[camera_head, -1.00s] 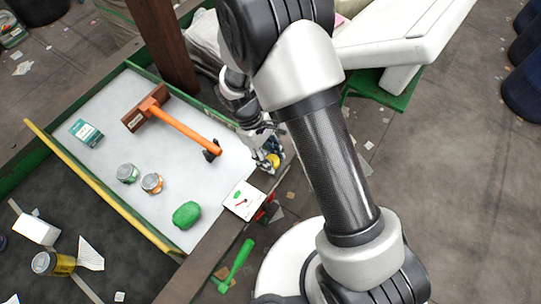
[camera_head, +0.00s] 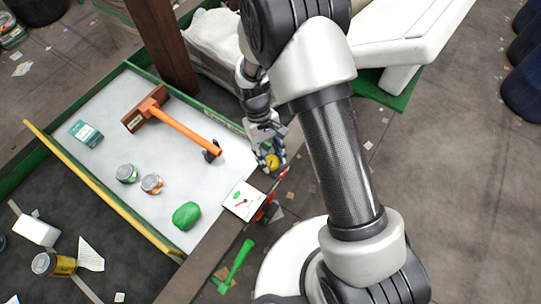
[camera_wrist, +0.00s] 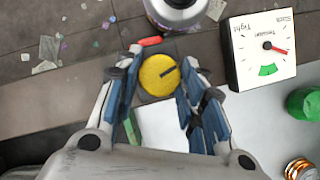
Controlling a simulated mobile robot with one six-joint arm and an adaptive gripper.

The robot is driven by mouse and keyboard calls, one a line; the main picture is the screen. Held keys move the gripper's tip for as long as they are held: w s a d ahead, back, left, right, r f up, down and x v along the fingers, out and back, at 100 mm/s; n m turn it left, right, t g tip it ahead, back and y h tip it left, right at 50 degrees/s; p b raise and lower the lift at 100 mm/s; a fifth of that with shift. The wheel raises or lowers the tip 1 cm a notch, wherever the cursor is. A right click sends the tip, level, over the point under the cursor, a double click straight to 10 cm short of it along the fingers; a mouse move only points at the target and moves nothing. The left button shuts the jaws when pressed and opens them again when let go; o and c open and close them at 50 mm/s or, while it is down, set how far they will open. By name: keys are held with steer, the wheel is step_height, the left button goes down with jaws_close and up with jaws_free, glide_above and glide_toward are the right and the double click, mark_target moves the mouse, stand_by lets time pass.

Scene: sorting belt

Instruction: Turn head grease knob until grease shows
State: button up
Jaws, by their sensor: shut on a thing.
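The yellow round knob (camera_wrist: 157,76) with a dark pointer line sits between the two fingers of my gripper (camera_wrist: 155,84) in the wrist view. The fingers are shut on its sides. The dark line points to the upper right in that view. In the head view my gripper (camera_head: 268,150) is at the right edge of the white belt, with the yellow knob (camera_head: 272,163) showing at its fingertips. I see no grease around the knob; the fingers hide part of its surroundings.
A tension gauge (camera_wrist: 262,48) has its red needle off the green band. A grey cylinder (camera_wrist: 176,10) and a small red piece (camera_wrist: 150,41) are close to the knob.

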steer(key=shift+m+y, duration=0.3)
steer(key=shift+m, duration=0.5)
steer(key=o, duration=1)
steer(key=shift+w+r, duration=0.1)
steer(key=v, duration=1.1)
steer(key=shift+w+r, duration=0.15)
steer(key=shift+r, duration=0.25)
